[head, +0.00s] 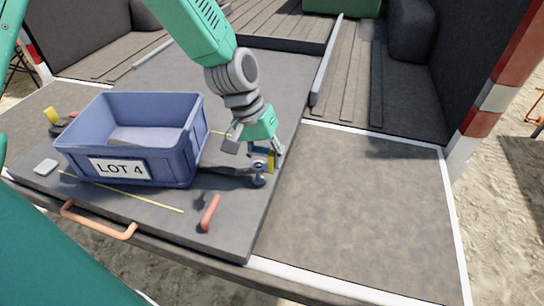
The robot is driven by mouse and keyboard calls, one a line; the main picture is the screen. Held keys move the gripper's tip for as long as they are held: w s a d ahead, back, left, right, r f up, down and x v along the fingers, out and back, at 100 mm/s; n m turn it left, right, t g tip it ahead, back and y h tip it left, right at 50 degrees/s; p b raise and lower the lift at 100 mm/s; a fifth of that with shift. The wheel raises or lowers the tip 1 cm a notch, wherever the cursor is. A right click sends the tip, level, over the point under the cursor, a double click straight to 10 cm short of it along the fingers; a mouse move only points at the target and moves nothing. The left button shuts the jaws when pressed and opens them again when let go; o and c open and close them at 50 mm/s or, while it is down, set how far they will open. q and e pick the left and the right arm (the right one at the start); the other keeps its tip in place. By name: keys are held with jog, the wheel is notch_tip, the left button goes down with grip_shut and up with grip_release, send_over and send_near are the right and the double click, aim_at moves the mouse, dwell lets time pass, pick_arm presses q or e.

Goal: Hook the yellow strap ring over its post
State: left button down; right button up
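A small yellow piece (270,162), likely the strap ring, shows between the fingers of my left gripper (257,153), just right of the blue crate. The fingers reach down to it and partly hide it; whether they close on it is too small to tell. A dark strap or bar (228,171) runs from the crate's right side to a small grey round-topped fitting (258,181) under the gripper. I cannot tell if this fitting is the post. A short red peg (210,213) stands tilted on the grey board nearer the front. My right gripper is not in view.
The blue crate (139,147) labelled LOT 4 stands on the grey board (285,95). A yellow and dark item (53,120) lies at its left. An orange handle (99,222) is at the front edge. The bed on the right (360,200) is clear.

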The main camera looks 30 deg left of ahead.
aim_at(272, 172)
pick_arm(q)
jog(key=shift+a+p, duration=0.1)
jog(key=shift+p, duration=0.25)
dwell(0.4)
jog(key=shift+f, duration=0.35)
dwell(0.3)
jog(key=shift+f+b, duration=0.3)
jog(key=shift+f, duration=0.05)
jog(key=shift+f, duration=0.3)
dwell(0.4)
jog(key=shift+f+b, duration=0.45)
jog(key=shift+f, duration=0.25)
jog(key=shift+f, duration=0.4)
dwell(0.4)
jog(key=c, duration=1.1)
grip_release()
jog(key=shift+c, duration=0.2)
